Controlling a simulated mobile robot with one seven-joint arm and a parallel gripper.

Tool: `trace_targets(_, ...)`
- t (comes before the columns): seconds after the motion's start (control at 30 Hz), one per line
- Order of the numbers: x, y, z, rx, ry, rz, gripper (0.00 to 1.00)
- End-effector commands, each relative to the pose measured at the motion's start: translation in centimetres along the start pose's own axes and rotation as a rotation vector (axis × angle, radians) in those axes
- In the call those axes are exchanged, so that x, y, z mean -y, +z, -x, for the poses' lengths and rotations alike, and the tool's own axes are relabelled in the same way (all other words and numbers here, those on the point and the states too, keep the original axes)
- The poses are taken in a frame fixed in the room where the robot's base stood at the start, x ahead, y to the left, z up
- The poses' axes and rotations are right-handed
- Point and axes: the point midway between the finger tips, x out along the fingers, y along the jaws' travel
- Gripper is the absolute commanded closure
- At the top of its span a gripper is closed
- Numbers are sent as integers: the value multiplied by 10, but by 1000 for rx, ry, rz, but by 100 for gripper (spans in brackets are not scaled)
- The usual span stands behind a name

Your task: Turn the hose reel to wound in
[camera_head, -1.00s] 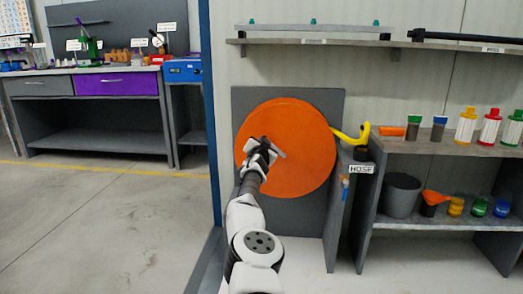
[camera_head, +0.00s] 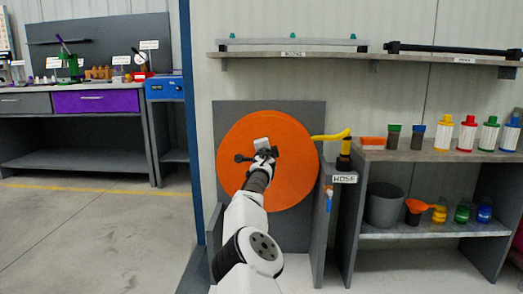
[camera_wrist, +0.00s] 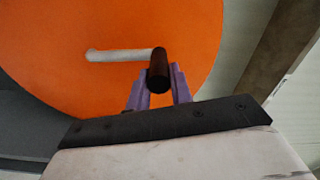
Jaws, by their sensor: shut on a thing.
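The hose reel (camera_head: 290,185) is a large orange disc on a grey upright panel. My gripper (camera_head: 263,155) is in front of the disc, near its middle in the head view. In the wrist view, a dark round crank handle (camera_wrist: 158,70) stands out toward me between my purple fingertips (camera_wrist: 160,92), which are shut on it. A pale crank arm (camera_wrist: 118,55) runs left from the handle across the orange face. A yellow hose (camera_head: 330,136) leaves the reel at the right, beside a yellow and black fitting (camera_head: 345,150). The hub is partly hidden by my gripper in the head view.
A "HOSE" label (camera_head: 344,178) is right of the reel. A shelf unit (camera_head: 420,155) with bottles and a grey bucket (camera_head: 384,205) stands further right. A blue post (camera_head: 191,120) is close on the left. A wall shelf (camera_head: 375,58) is above. Open floor is at left.

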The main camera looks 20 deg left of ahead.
Motion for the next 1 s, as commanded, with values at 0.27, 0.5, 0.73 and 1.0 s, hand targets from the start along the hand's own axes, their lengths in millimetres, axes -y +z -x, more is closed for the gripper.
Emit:
trace_targets(0.27, -1, -5, 0, 0, 0, -42, 100)
trace_targets(0.5, -1, -5, 0, 0, 0, -43, 100)
trace_targets(0.73, -1, -4, 0, 1, 0, -42, 63)
trace_targets(1.0, -1, -4, 0, 1, 0, -42, 57)
